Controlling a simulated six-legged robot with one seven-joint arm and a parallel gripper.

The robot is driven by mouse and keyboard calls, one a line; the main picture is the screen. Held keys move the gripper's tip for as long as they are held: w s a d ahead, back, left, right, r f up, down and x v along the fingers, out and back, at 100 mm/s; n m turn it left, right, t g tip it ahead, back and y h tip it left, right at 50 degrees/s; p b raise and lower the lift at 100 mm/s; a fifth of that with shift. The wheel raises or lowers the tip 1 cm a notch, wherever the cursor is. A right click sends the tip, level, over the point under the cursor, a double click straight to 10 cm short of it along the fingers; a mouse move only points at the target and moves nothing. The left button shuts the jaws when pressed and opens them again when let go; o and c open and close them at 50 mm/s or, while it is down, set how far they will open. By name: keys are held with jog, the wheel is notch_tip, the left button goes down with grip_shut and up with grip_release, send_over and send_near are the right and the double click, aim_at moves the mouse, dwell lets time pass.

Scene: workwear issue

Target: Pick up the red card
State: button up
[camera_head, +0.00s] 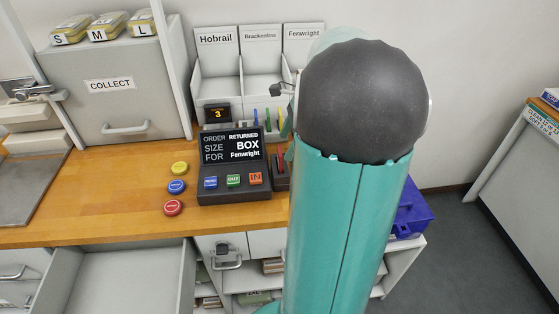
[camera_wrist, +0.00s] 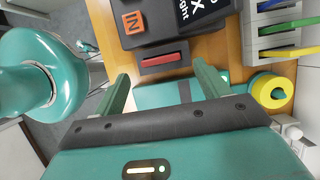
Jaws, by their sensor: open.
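The red card (camera_wrist: 165,58) sits in a small dark holder (camera_wrist: 150,69) beside the order console, with its narrow red edge showing. It also shows as a red sliver in the head view (camera_head: 280,160), partly hidden by my arm. My gripper (camera_wrist: 163,80) is open in the wrist view. Its two green fingers are apart, and the card appears beyond the gap between the fingertips, not touched. In the head view my arm hides most of the gripper.
The console (camera_head: 234,165) with coloured buttons stands next to the holder. A rack with blue, green and yellow cards (camera_wrist: 283,28) and a yellow roll (camera_wrist: 273,90) are close on the wrist view's right. Three round buttons (camera_head: 176,186) are on the wooden counter (camera_head: 120,190). A drawer (camera_head: 115,280) is open below.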

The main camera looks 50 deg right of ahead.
aim_at(280, 156)
jog(key=shift+x, duration=3.1)
jog(key=shift+d, duration=0.15)
jog(key=c, duration=1)
jog(key=shift+r, duration=0.1)
jog(key=shift+c, duration=0.2)
